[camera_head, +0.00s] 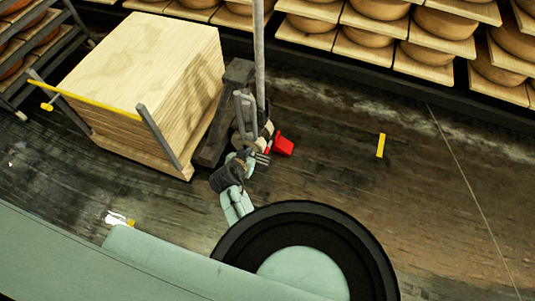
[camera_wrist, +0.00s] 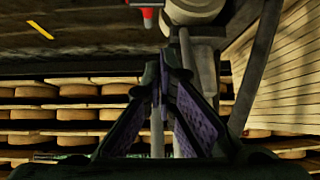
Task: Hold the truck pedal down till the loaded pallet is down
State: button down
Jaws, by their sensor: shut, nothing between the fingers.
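The red pedal (camera_head: 284,146) shows low at the base of the truck (camera_head: 240,100), right of its upright handle. It also shows at the top edge of the wrist view (camera_wrist: 149,14), partly cut off. My gripper (camera_head: 262,158) is shut and empty, just left of and slightly below the pedal in the head view. Its fingertips meet in the wrist view (camera_wrist: 166,58), with the pedal beyond them; I cannot tell whether they touch it. The pallet's load, a tall stack of pale boards (camera_head: 150,65), stands left of the truck. The pallet's underside is hidden, so its height is unclear.
A yellow bar (camera_head: 95,105) between grey posts runs along the stack's front. Shelves of cheese wheels (camera_head: 385,35) line the back, and another rack (camera_head: 35,45) stands at the far left. A yellow mark (camera_head: 381,145) lies on the open dark floor at right.

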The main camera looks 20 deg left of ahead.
jog(key=shift+s+d+f+h, duration=0.1)
jog(key=shift+d+f+h, duration=0.1)
jog(key=shift+d+f, duration=0.25)
jog(key=shift+s+d+f+h, duration=0.1)
jog(key=shift+d+f+h, duration=0.15)
jog(key=shift+d, duration=0.3)
send_near(265, 155)
jog(key=w, duration=0.1)
jog(key=w+r, duration=0.1)
jog(key=w, duration=0.1)
jog(key=shift+w+d, duration=0.15)
jog(key=shift+w, duration=0.15)
notch_tip(265, 155, down, 3)
jog(key=shift+r, duration=0.15)
jog(key=shift+f, duration=0.7)
